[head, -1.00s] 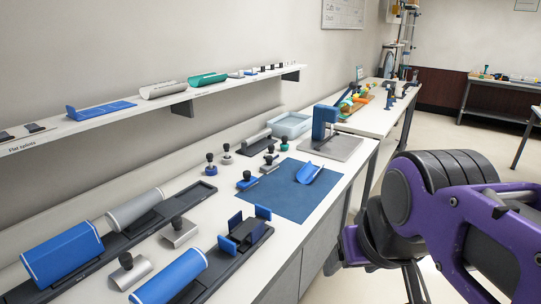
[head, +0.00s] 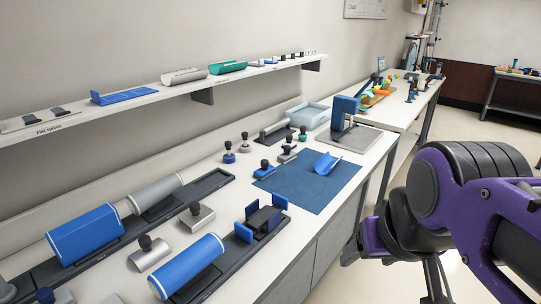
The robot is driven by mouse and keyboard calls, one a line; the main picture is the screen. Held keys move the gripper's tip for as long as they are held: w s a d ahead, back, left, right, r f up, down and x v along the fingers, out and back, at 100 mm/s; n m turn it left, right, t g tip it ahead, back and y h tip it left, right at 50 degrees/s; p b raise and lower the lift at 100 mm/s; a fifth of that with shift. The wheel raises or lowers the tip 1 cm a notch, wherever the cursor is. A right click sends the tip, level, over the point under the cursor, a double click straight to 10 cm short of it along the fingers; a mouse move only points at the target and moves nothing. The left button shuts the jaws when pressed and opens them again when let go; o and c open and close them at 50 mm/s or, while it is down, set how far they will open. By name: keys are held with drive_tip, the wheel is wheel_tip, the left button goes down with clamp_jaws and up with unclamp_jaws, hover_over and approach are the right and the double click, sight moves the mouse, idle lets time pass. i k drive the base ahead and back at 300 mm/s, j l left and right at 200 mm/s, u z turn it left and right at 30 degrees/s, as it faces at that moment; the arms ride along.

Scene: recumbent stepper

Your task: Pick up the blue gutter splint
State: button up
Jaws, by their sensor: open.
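The blue gutter splint (head: 327,163) is a small, open, trough-shaped piece. It lies tilted on the dark blue mat (head: 305,190) on the white counter, toward the mat's far right part. My purple and black arm shows at the right in the head view, beside the counter and clear of the splint. I cannot make out my gripper's fingers in this view. Nothing touches the splint except the mat under it.
A grey-based stand with a blue upright (head: 343,113) is just behind the mat. Black-knobbed stamps (head: 264,169) stand at the mat's left edge. Blue rolls (head: 85,234) and dark racks fill the near counter. A wall shelf (head: 165,93) holds other splints.

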sight(325, 165)
drive_tip(key=i+l+u, duration=0.1)
drive_tip(key=i+l, duration=0.15)
drive_tip(key=i+l+u, duration=0.1)
drive_tip(key=i+l, duration=0.15)
drive_tip(key=l, duration=0.15)
drive_tip(key=i+l+u, duration=0.25)
drive_tip(key=i+l, duration=0.25)
drive_tip(key=l, duration=0.25)
drive_tip(key=i+l+u, duration=0.1)
drive_tip(key=l, duration=0.3)
drive_tip(key=k+j+u, duration=0.1)
drive_tip(key=k+u, duration=0.3)
drive_tip(key=i+l+z, duration=0.35)
drive_tip(key=i+l, duration=0.15)
drive_tip(key=i, duration=0.2)
